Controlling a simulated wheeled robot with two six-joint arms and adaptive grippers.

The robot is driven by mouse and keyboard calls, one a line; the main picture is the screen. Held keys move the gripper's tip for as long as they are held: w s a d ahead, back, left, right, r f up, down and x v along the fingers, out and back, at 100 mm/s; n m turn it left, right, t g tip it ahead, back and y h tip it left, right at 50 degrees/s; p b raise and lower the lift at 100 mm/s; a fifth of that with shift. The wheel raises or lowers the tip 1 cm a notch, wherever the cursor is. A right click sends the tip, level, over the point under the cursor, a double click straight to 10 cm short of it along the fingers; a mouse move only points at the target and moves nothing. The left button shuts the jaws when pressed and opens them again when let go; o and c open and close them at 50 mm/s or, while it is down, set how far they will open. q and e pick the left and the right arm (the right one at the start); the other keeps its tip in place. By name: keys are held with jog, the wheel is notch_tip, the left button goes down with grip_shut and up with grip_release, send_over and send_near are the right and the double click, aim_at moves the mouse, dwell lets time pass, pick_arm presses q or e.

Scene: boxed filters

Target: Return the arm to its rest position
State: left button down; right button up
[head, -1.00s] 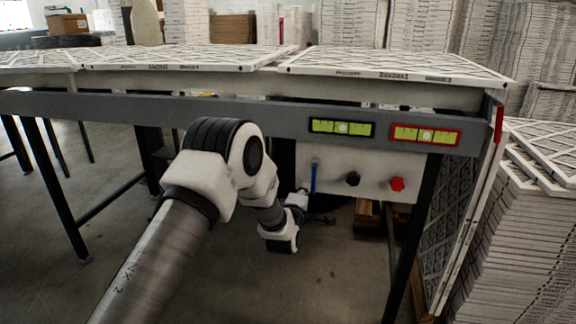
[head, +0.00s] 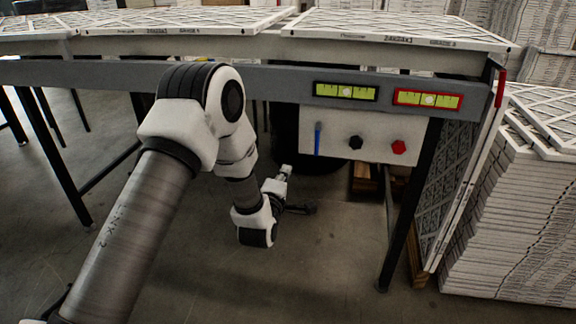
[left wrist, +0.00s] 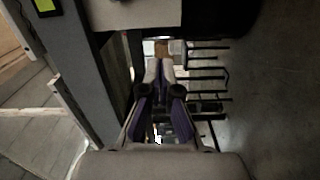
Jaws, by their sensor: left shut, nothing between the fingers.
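My left arm comes in from the lower left of the head view and bends down in front of the table. My left gripper (head: 302,209) is small and dark at the arm's end, low in front of the table and below the control panel. In the left wrist view my left gripper (left wrist: 162,75) shows its purple-sided fingers closing together, with nothing between them. It touches nothing that I can see. My right gripper is not in view.
A grey-framed table (head: 230,75) carries flat filters (head: 390,25). Its white panel (head: 335,150) has a blue lever (head: 318,138), a black knob (head: 356,143) and a red knob (head: 399,147). Stacked filters (head: 520,220) stand at the right. The floor (head: 310,270) in front is clear.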

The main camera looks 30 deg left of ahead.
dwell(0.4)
pick_arm(q)
jog(key=s+d+f+m+g+h, duration=0.1)
jog(key=s+d+f+g, duration=0.1)
jog(key=s+f, duration=0.35)
jog(key=s+d+f+m+g+h, duration=0.1)
jog(key=s+f+g, duration=0.1)
jog(key=f, duration=0.7)
jog(key=s+d+f+m+g+h, duration=0.1)
jog(key=s+d+f+m+g, duration=0.25)
jog(key=s+f, duration=0.55)
jog(key=s+d+f+m+g+h, duration=0.15)
jog(key=s+f+m+g, duration=0.4)
jog(key=s, duration=0.75)
jog(key=s+d+m+g, duration=0.1)
jog(key=s+m+g, duration=0.3)
jog(key=s+m, duration=0.5)
notch_tip(320, 180, up, 26)
jog(key=s+p, duration=0.1)
jog(key=p, duration=2.5)
jog(key=shift+s+n+g+p, duration=0.3)
jog(key=shift+s+n+p, duration=0.1)
jog(key=shift+y, duration=0.25)
